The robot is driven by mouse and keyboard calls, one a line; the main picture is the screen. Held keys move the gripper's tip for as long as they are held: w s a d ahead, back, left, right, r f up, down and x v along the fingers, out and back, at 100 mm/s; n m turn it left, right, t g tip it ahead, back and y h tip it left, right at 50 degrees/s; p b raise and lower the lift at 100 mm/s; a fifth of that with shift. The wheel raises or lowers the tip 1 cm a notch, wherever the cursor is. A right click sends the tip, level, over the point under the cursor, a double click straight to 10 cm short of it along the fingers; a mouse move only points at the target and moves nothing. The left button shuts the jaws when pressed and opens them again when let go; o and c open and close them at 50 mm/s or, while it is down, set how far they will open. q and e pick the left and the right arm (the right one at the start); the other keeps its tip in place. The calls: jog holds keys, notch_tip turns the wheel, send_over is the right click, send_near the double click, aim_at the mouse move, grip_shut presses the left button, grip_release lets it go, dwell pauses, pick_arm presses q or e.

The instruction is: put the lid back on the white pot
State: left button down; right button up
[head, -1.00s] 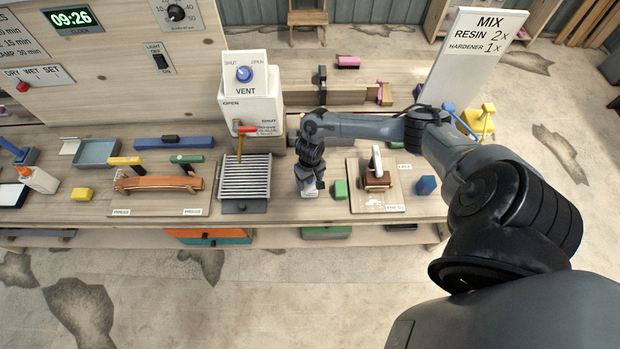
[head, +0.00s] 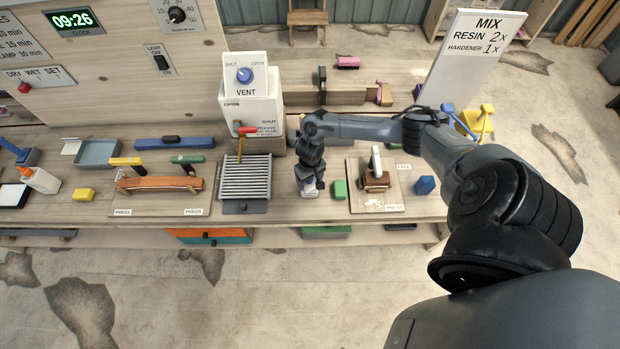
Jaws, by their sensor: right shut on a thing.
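My right gripper (head: 310,184) points down at the front middle of the bench. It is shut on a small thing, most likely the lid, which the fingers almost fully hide. The white pot (head: 310,194) shows as a small pale shape directly under the fingertips, near the bench's front edge. From here I cannot tell whether the lid touches the pot's rim. My left gripper is not in view.
A grey slatted rack (head: 246,182) stands left of the gripper. The white vent box (head: 246,88) stands behind.

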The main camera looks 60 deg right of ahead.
jog(key=o, duration=1.1)
jog(key=shift+r, duration=0.1)
notch_tip(320, 180, up, 2)
jog(key=p, duration=0.3)
jog(key=shift+r, duration=0.15)
jog(key=shift+r+p, duration=2.25)
jog(key=shift+p, duration=0.7)
